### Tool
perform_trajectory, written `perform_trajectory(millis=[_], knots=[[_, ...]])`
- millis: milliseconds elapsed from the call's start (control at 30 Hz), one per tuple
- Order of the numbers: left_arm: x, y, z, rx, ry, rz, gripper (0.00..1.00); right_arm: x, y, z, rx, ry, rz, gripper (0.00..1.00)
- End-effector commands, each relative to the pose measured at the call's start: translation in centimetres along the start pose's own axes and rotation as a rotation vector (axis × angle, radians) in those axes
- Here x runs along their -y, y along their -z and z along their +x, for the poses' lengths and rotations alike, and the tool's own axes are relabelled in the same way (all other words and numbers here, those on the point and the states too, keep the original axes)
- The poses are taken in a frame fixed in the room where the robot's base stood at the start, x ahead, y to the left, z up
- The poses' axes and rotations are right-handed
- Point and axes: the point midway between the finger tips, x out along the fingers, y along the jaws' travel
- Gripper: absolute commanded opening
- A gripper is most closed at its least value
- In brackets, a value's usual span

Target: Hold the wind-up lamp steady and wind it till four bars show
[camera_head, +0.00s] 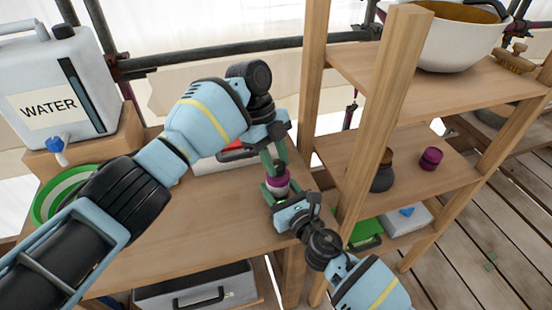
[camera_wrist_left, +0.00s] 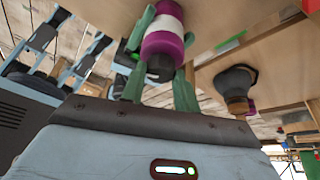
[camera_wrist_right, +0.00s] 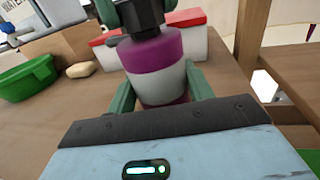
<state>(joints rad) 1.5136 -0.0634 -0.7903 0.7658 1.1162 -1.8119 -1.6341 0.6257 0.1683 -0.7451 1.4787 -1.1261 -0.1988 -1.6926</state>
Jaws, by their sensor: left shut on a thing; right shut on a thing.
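The wind-up lamp (camera_head: 278,183) is a small upright cylinder with purple and white bands and a black knob on top. It stands near the right end of the wooden table. My left gripper (camera_head: 274,160) reaches down from above and is shut on the black knob (camera_wrist_left: 160,68). My right gripper (camera_head: 283,196) is shut around the lamp's banded body, low down; the body also shows in the right wrist view (camera_wrist_right: 153,55). The fingers of both grippers hide parts of the lamp. I see no charge bars on the lamp's visible sides.
A water container (camera_head: 65,85) on a wooden block and a green basin (camera_head: 42,205) stand at the left. A red and white box (camera_head: 235,153) is behind my left arm. A wooden shelf unit (camera_head: 395,100) stands close on the right, with a dark pot (camera_head: 383,178).

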Motion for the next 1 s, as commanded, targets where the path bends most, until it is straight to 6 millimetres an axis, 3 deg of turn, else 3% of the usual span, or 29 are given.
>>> perform_trajectory(millis=[333, 367, 533, 833, 1000], knots=[[0.0, 0.0, 0.0, 0.000, -0.002, 0.001, 0.08, 0.1, 0.1, 0.0, -0.001, 0.001, 0.001, 0.25], [0.0, 0.0, 0.0, 0.000, -0.002, 0.001, 0.32, 0.1, 0.1, 0.0, -0.001, 0.001, 0.001, 0.25], [0.0, 0.0, 0.0, 0.000, -0.001, 0.001, 0.53, 0.1, 0.1, 0.0, -0.001, 0.001, 0.001, 0.25], [0.0, 0.0, -0.1, 0.000, -0.001, 0.001, 0.53, 0.0, 0.0, 0.0, -0.001, 0.001, 0.000, 0.25], [0.0, 0.0, -1.8, 0.002, 0.001, 0.001, 0.53, 0.0, 0.0, 0.0, -0.001, 0.001, 0.000, 0.25]])
